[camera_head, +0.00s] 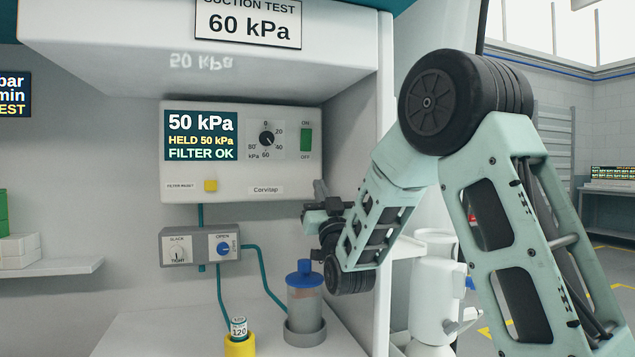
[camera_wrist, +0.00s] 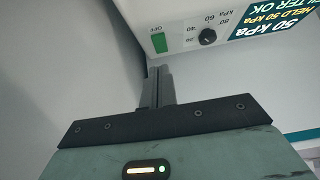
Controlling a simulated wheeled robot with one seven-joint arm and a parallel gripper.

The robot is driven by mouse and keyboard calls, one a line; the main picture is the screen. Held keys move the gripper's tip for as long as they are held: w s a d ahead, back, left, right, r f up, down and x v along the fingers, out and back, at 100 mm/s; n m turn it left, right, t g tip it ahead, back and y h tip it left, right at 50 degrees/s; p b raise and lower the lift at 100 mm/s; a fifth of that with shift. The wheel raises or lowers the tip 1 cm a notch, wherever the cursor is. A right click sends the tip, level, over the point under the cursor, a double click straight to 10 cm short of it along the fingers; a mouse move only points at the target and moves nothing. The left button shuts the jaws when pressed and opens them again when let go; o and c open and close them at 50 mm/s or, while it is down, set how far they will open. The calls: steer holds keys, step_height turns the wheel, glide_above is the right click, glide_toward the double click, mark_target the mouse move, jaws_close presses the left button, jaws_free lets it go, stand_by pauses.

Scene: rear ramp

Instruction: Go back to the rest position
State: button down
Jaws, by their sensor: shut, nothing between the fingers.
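My gripper (camera_head: 318,188) is at the right of the white suction unit (camera_head: 180,187), near its lower right corner. In the wrist view my gripper (camera_wrist: 160,72) has its fingers together, with nothing between them. The fingertips point toward the unit's side near the green switch (camera_wrist: 159,43); I cannot tell whether they touch it. The unit's screen (camera_head: 201,135) reads 50 kPa, HELD 50 kPa, FILTER OK. The dial (camera_head: 266,138) and the green ON/OFF switch (camera_head: 306,140) are on its front. My arm fills the right of the head view.
Below the unit are a grey valve box (camera_head: 200,246), teal hoses, a blue-lidded canister (camera_head: 304,290) and a yellow holder (camera_head: 240,346) with a small vial. A white overhang (camera_head: 200,55) is above. A side panel (camera_head: 385,150) stands close behind my wrist. A shelf (camera_head: 60,270) is at left.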

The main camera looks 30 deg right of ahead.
steer(key=shift+s+a+f, duration=0.15)
steer(key=shift+s+f, duration=0.2)
steer(key=shift+f, duration=0.05)
stand_by(0.4)
steer(key=a+f+n+g+y+p, duration=0.25)
steer(key=a+f+g+y, duration=0.2)
steer(key=a, duration=0.55)
steer(key=a+f+n+g+y+p, duration=0.25)
steer(key=a+f+g+y, duration=0.2)
steer(key=a, duration=0.45)
steer(key=s+a+f+n+g+y+p, duration=0.1)
steer(key=s+a+f+g+y+p, duration=0.1)
steer(key=s+a+f+g, duration=0.4)
steer(key=s+a+f+n+g+h+p, duration=0.1)
steer(key=s+g, duration=0.4)
steer(key=s, duration=0.9)
steer(key=s+a+n+g+h+p, duration=0.1)
steer(key=s+n+g+h+p, duration=0.1)
steer(key=s, duration=1.3)
steer(key=n+g+p, duration=0.1)
steer(key=g+p, duration=0.1)
steer(key=g, duration=0.1)
steer(key=shift+s+a+f+n, duration=0.15)
steer(key=shift+a+f+n, duration=0.25)
